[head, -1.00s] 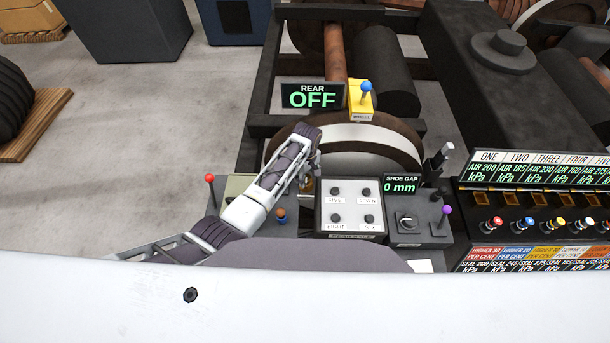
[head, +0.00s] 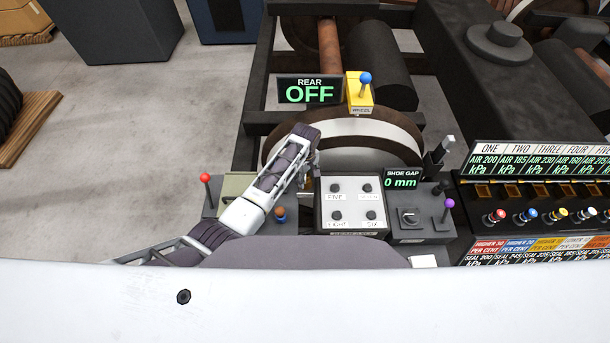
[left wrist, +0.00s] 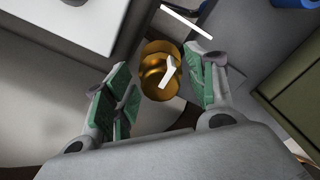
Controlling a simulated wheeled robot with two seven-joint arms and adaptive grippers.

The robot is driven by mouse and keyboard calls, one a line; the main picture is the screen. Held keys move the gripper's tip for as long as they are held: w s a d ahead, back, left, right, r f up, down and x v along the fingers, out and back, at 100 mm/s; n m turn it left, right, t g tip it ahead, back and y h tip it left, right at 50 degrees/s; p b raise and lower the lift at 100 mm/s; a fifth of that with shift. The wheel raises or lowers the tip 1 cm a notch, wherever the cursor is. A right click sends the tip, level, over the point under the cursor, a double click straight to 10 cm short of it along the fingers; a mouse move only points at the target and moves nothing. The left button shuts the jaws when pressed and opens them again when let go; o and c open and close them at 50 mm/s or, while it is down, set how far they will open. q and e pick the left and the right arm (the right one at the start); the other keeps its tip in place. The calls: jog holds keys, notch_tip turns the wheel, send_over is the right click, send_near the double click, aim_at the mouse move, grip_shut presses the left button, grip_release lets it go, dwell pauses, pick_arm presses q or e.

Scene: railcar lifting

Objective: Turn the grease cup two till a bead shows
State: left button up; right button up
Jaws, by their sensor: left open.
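A round brass cup (left wrist: 153,82) with a white pointer-like mark across its top sits between the two fingers of my left gripper (left wrist: 160,70) in the left wrist view. The fingers have green pads, stand apart and are open around it; I cannot tell whether a pad touches it. No number on the cup can be read, and no bead of grease can be made out. In the head view my left gripper (head: 309,172) is over the console beside the white button panel and hides the cup. My right gripper is out of view.
The white panel (head: 353,203) has several dark knobs. A red-knobbed lever (head: 206,179) and an orange knob (head: 280,213) flank my left arm. A shoe gap display (head: 402,180) reads 0 mm; the rear display (head: 309,92) reads OFF. A wheel (head: 375,133) stands behind.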

pick_arm(q)
jog(key=c, duration=1)
jog(key=shift+c, duration=0.2)
